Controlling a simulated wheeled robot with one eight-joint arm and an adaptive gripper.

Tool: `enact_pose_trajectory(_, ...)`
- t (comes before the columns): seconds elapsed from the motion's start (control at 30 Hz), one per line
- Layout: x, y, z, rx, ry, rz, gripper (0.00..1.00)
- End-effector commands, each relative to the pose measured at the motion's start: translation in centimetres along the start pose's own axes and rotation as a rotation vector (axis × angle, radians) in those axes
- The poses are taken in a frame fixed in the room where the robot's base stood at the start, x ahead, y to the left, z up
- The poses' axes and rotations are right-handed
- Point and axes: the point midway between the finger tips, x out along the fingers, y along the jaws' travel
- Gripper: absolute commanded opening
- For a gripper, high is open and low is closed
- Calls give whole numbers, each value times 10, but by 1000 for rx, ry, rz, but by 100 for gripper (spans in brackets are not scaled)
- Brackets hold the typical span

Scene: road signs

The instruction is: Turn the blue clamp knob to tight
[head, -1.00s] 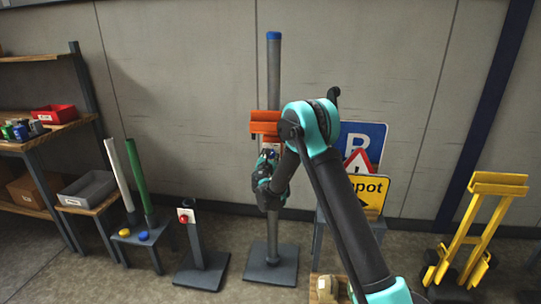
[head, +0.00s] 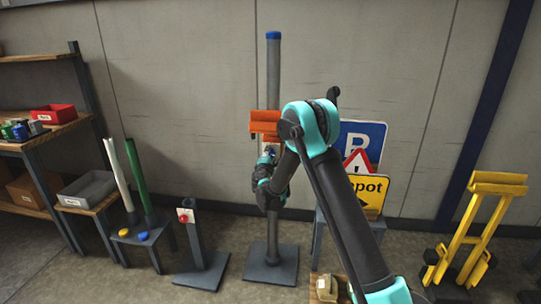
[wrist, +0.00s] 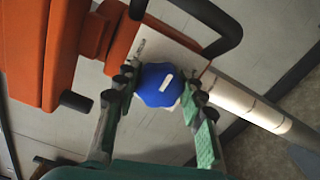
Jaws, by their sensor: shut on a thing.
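The blue clamp knob (wrist: 160,84) shows in the wrist view, a lobed knob with a white mark on its face. It sits in front of a pale plate (wrist: 178,45) beside the orange clamp body (wrist: 40,45). My gripper (wrist: 160,88) is shut on the knob, with a finger on each side of it. In the head view my gripper (head: 268,165) is at the grey post (head: 273,75), just below the orange clamp (head: 265,122). My arm and gripper hide the knob almost wholly there.
Blue, red and yellow signs (head: 362,143) stand right of the post behind my arm. A yellow trolley (head: 480,230) is further right. A red button stand (head: 200,240), a small table (head: 140,232) and shelving (head: 40,140) stand to the left.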

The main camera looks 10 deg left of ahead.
Motion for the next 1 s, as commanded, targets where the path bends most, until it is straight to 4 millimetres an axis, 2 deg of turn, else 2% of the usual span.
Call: enact_pose_trajectory(1.0,0,-2,0,963,-1,0,11)
